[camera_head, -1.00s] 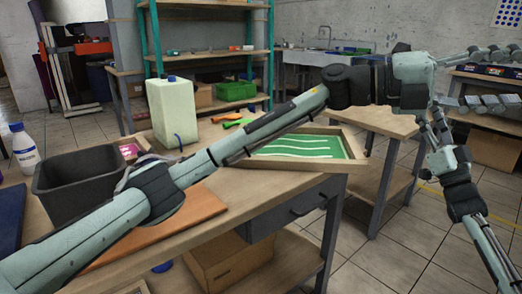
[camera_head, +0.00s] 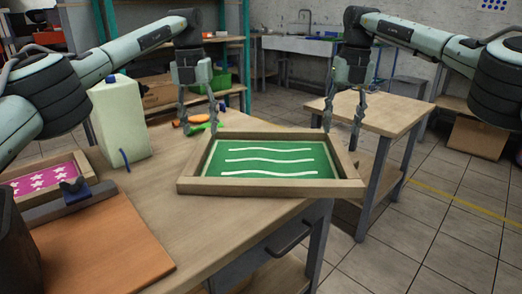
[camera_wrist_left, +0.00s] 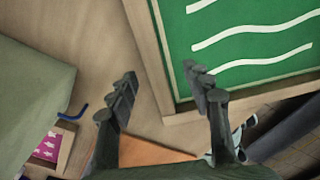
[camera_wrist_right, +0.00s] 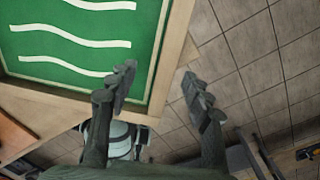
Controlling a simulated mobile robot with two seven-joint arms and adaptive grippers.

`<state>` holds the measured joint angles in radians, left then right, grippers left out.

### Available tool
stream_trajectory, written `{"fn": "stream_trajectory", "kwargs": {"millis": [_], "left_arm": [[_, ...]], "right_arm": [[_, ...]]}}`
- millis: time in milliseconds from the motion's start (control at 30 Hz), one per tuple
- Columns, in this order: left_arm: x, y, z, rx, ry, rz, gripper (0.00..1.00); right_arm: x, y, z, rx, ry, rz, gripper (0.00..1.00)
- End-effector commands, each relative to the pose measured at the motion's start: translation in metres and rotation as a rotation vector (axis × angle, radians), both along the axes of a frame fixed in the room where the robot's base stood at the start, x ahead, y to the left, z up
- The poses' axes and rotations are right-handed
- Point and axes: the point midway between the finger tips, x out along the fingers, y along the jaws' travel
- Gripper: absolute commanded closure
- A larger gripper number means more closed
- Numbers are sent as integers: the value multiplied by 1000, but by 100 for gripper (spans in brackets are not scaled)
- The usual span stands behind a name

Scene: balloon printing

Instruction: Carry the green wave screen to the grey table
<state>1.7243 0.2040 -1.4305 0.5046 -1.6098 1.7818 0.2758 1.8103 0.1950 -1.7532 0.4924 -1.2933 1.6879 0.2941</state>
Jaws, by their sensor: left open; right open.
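The green wave screen (camera_head: 265,158) has a wooden frame, green mesh and white wavy lines. It lies flat on the wooden workbench (camera_head: 185,235), its right end at or past the bench edge. My left gripper (camera_head: 198,130) is open above the frame's left far corner. In the left wrist view the frame's left side (camera_wrist_left: 148,50) runs between its fingers. My right gripper (camera_head: 341,138) is open above the right end; in the right wrist view the right side (camera_wrist_right: 172,60) lies between its fingers. Both are empty. I cannot tell which table is the grey one.
A wood-topped table with grey legs (camera_head: 375,110) stands behind the bench at right. A pale jug (camera_head: 120,120), a pink star screen (camera_head: 45,182), a brown board (camera_head: 100,245) and orange and green tools (camera_head: 205,127) share the bench. Tiled floor at right is open.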

Motion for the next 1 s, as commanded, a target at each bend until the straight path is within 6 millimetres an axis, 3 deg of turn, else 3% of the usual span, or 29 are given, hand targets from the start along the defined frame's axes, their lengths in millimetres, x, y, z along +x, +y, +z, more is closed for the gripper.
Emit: {"fn": "stream_trajectory", "kwargs": {"millis": [100, 433, 800, 1000], "left_arm": [[2, 8, 3, 40, -8, 38, 50], [2, 8, -2, 39, -6, 36, 50], [1, 8, -53, 37, -5, 36, 50], [2, 8, -72, 38, -7, 35, 50]], "right_arm": [[-2, -14, -2, -59, 12, -5, 50], [-2, -13, -7, -56, 13, -4, 50], [-3, -13, -59, -54, 15, -4, 50], [-3, -12, -77, -53, 12, -5, 50]]}}
